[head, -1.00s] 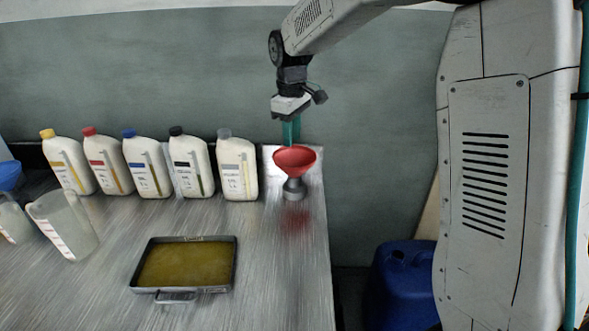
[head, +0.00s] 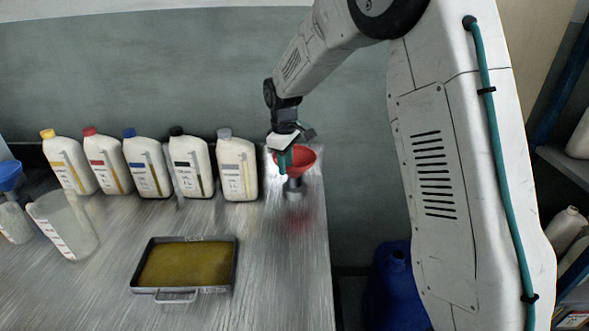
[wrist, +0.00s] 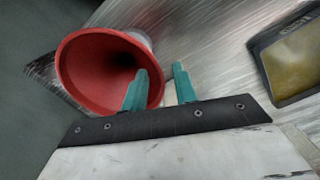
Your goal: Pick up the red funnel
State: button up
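The red funnel (head: 304,160) stands upright on a small dark grey holder (head: 294,189) at the table's back right. Its wide mouth faces up, and it also shows in the wrist view (wrist: 88,72). My gripper (head: 283,170) points down at the funnel's left front side. In the wrist view its two teal fingers (wrist: 158,82) are apart with a gap between them. The left finger overlaps the funnel's rim in that view, with the rim's edge between the fingers. Whether a finger touches the funnel I cannot tell.
Several white oil bottles (head: 237,168) stand in a row left of the funnel. A metal tray (head: 236,270) of yellow-brown oil and a clear jug (head: 62,225) are further left. The table's right edge is close to the funnel. A blue canister (head: 396,285) stands beyond it.

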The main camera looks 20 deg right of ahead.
jog(key=shift+c, duration=0.2)
grip_shut()
